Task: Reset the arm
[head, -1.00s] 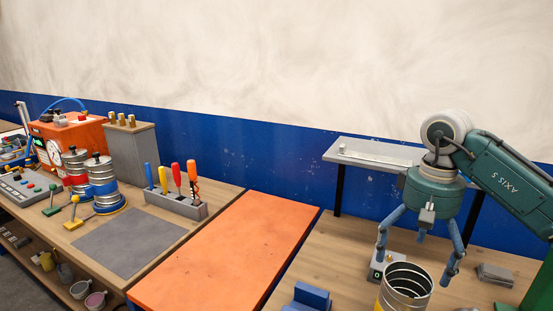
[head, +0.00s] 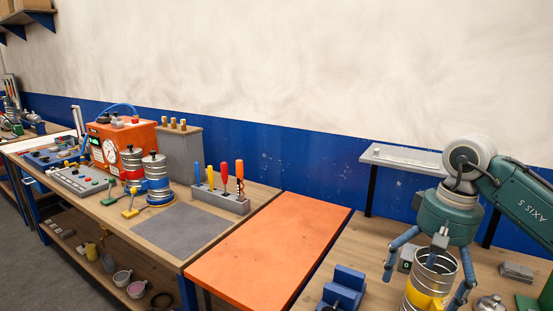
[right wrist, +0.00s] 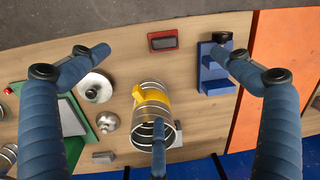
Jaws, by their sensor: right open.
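My right gripper (head: 422,289) comes in from the right in the head view, with its blue fingers spread open over a metal spiral duct (head: 446,266). The duct is a ribbed, open-topped cylinder with a yellow band, standing on the wooden bench. In the right wrist view my right gripper (right wrist: 162,47) has its fingers wide apart and nothing gripped between them. The duct (right wrist: 148,88) lies between the fingers in that view; one finger overlaps its open end in the picture. Contact cannot be told. My left gripper is not in view.
A blue fixture (head: 345,287) stands left of the duct, beside an orange panel (head: 265,245). A raised grey shelf (head: 400,158) is behind the arm. Lidded metal parts (right wrist: 95,86) lie near the duct. Screwdrivers in a rack (head: 232,205) and an orange machine (head: 125,140) stand further left.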

